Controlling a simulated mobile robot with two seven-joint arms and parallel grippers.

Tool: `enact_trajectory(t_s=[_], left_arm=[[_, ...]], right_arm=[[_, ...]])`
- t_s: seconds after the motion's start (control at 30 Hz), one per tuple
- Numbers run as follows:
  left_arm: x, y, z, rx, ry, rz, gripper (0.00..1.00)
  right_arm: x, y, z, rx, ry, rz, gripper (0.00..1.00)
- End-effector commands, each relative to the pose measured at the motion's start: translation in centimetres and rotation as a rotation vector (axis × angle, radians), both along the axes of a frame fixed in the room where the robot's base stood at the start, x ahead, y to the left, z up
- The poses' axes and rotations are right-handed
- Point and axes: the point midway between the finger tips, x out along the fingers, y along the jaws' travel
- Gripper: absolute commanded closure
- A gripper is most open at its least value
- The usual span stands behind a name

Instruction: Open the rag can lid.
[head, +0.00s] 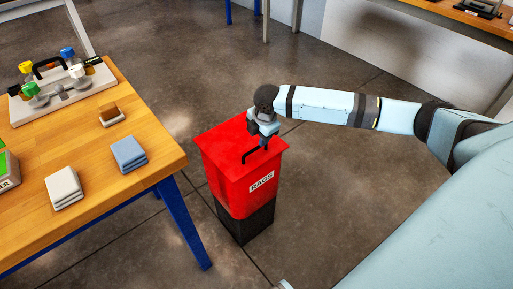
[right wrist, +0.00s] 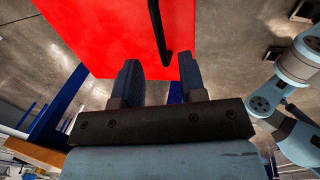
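The rag can (head: 232,193) is a red box with a black lower part and a "RAGS" label, standing on the floor beside the wooden table. Its flat red lid (head: 225,143) is shut. A black bar handle (head: 254,155) sits on the lid near its front edge. My right gripper (head: 264,143) is above the lid, close to the handle. In the right wrist view the two fingers (right wrist: 160,82) are apart with nothing between them. The handle (right wrist: 160,33) shows beyond the fingertips, against the red lid (right wrist: 95,30). My left gripper is not in view.
A wooden table (head: 150,144) with blue legs stands left of the can. It holds a blue folded cloth (head: 128,154), a white folded cloth (head: 63,188), a brush-like block (head: 111,115) and a tray of colored-capped items (head: 20,108). Floor behind the can is clear.

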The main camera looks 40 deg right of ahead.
Motion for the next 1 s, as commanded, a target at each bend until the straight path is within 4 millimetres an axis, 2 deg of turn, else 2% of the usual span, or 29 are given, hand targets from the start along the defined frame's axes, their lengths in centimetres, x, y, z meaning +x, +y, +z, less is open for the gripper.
enact_trajectory(t_s=[0.03,0.1,0.3,0.7,0.73,0.87,0.9,1.0], left_arm=[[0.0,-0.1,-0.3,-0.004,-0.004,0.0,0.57],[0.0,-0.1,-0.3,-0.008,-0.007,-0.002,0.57],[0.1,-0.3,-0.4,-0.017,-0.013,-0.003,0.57],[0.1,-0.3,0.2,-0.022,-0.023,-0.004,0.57],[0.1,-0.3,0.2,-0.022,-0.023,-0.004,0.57],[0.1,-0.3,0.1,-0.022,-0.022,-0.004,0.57],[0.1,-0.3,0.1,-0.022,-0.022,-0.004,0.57],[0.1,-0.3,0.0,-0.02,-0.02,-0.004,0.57]], right_arm=[[0.2,0.1,-1.4,0.001,0.002,0.0,0.62],[0.4,0.1,-2.7,0.001,0.002,0.0,0.62],[0.9,0.1,-5.0,0.001,0.0,0.0,0.62],[1.1,0.1,-5.6,0.0,0.0,0.0,0.62],[1.1,0.1,-5.6,0.0,0.0,0.0,0.67],[1.1,0.1,-5.6,0.0,0.0,0.0,0.96],[1.1,0.1,-5.6,0.0,0.0,0.0,1.0],[1.1,0.1,-5.6,0.0,0.0,0.0,1.0]])
